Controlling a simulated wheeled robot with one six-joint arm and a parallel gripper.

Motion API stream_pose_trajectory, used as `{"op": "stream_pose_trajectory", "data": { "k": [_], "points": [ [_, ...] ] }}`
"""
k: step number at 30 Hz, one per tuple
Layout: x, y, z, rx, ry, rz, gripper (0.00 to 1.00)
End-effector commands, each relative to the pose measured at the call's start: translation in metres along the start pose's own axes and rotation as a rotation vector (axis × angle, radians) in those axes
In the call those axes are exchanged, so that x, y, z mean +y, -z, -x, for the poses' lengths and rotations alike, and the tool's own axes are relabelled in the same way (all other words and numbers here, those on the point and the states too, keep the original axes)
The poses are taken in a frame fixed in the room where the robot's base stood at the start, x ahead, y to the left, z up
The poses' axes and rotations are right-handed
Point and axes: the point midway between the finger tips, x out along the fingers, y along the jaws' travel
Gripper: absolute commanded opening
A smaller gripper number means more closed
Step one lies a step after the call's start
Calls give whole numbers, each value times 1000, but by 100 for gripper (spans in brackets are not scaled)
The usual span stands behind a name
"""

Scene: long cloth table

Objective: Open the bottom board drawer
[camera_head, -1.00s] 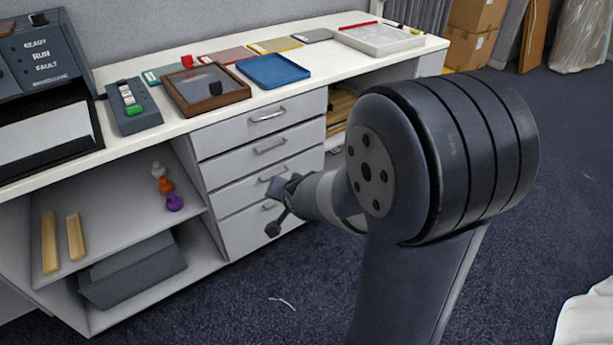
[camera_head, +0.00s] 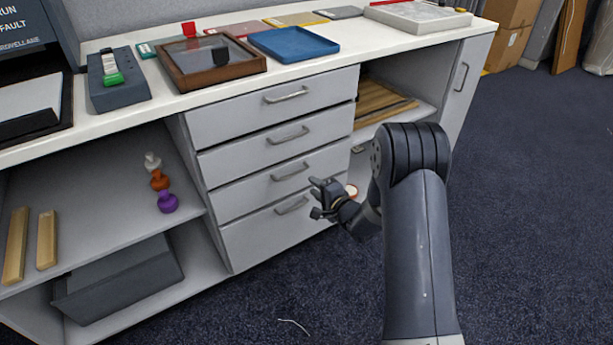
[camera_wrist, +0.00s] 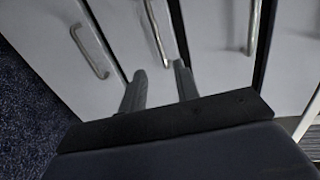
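The bottom drawer (camera_head: 265,236) is the lowest of a stack of grey drawers under the table. It looks shut, and its bar handle (camera_head: 292,205) is in plain view. In the wrist view the bottom drawer's handle (camera_wrist: 90,52) is at the left, on the floor side. My gripper (camera_head: 317,198) is in front of the drawers, just right of that handle in the head view. In the wrist view my gripper (camera_wrist: 160,78) has its two fingers apart with nothing between them. They point toward the handle of the drawer above (camera_wrist: 156,34); contact cannot be told.
The other drawers (camera_head: 270,145) above are shut. An open shelf (camera_head: 385,95) with wooden boards is right of them. An open bay (camera_head: 100,190) with small coloured knobbed pieces is at the left.

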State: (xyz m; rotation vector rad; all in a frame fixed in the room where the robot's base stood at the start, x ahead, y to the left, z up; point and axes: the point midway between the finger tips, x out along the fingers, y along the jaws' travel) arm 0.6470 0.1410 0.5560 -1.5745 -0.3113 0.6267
Motion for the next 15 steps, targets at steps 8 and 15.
{"op": "stream_pose_trajectory", "data": {
  "k": [8, 15],
  "points": [
    [2, -1, -49, -1, 0, 5, 30],
    [2, 0, -84, 1, -1, 4, 30]
  ]
}}
